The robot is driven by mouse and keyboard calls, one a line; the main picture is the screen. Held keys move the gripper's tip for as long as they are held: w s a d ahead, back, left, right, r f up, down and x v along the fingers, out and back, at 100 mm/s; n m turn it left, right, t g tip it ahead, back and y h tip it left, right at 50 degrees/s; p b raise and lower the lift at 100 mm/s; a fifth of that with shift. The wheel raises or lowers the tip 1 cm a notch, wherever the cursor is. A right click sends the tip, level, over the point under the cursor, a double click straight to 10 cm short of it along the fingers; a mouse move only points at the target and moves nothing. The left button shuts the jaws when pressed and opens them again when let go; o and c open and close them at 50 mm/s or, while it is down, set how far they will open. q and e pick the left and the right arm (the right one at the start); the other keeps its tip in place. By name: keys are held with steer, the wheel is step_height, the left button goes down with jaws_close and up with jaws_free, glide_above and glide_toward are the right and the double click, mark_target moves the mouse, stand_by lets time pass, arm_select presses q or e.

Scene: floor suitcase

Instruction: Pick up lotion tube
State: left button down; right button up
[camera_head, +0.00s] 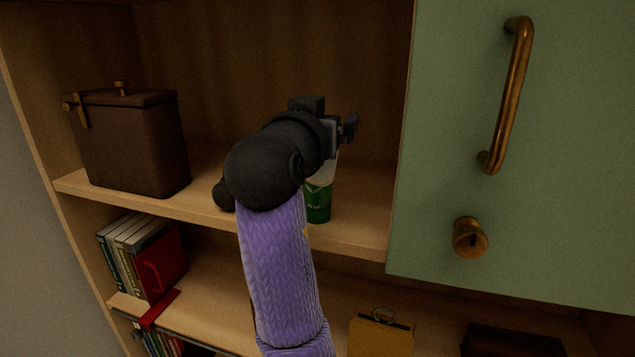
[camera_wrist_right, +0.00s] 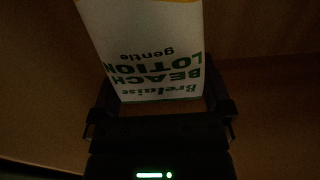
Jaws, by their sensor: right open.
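The lotion tube (camera_head: 319,198) stands on the upper shelf, white above with a green lower end. My right arm and hand hide much of it in the head view. In the right wrist view the tube (camera_wrist_right: 150,45) is white with dark green "Beach Lotion" lettering upside down and a yellow edge at the top of the picture. My right gripper (camera_head: 338,130) is at the tube's upper part. In the wrist view the right gripper (camera_wrist_right: 160,92) is open, with one finger on each side of the tube. Contact cannot be told. My left gripper is not in view.
A brown lidded box (camera_head: 135,145) stands on the upper shelf (camera_head: 357,228) at the left. A green door (camera_head: 560,130) with a brass handle (camera_head: 510,95) and knob (camera_head: 470,238) is at the right. Books (camera_head: 125,250) and a yellow item (camera_head: 380,335) are on the shelf below.

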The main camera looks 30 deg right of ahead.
jaws_close()
stand_by(0.3)
